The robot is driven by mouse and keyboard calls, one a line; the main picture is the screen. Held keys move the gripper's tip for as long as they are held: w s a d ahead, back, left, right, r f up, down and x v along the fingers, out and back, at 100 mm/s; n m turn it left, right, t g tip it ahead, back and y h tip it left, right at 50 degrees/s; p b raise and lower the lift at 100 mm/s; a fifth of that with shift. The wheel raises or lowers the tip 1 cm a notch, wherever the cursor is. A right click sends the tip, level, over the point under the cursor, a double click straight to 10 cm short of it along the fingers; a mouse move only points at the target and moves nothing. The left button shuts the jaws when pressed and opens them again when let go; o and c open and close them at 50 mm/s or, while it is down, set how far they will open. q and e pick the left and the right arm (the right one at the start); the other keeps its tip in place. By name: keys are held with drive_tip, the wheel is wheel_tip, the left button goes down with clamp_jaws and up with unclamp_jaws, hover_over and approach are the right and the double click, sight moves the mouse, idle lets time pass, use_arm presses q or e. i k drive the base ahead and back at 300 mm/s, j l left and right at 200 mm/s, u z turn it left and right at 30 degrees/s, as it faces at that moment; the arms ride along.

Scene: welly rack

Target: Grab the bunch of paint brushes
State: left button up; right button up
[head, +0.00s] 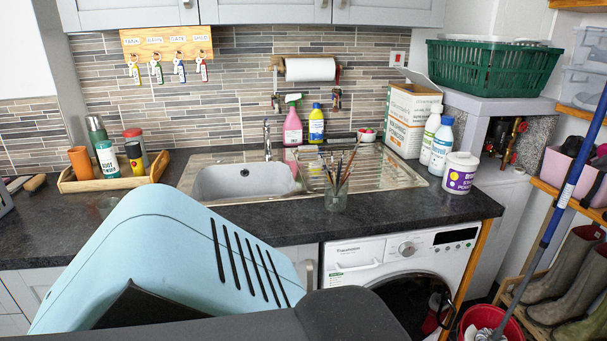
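The bunch of paint brushes (340,170) stands in a clear glass jar (336,200) on the dark worktop (278,229), in front of the sink's ribbed drainer. The brushes lean at different angles and fan out above the jar's rim. Their lower ends are inside the glass and hard to make out. Neither of my grippers shows in the head view, and nothing is touching the brushes or the jar.
The sink (240,180) and tap (267,140) are behind and left of the jar. A white tub (460,173), bottles (441,145) and a carton (410,115) stand to the right. A wooden tray (115,183) is at left. A mop handle (560,205) slants at far right. The worktop around the jar's front is clear.

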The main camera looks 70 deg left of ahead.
sight(328, 173)
drive_tip(key=u, duration=2)
drive_tip(key=i+l, duration=0.15)
drive_tip(key=l, duration=0.2)
drive_tip(key=i+l, duration=0.15)
drive_tip(key=l, duration=0.15)
drive_tip(key=i+l+u, duration=0.1)
drive_tip(key=l, duration=0.25)
drive_tip(key=i+l, duration=0.35)
drive_tip(key=l, duration=0.3)
drive_tip(key=i+l+u, duration=0.1)
drive_tip(key=l, duration=0.25)
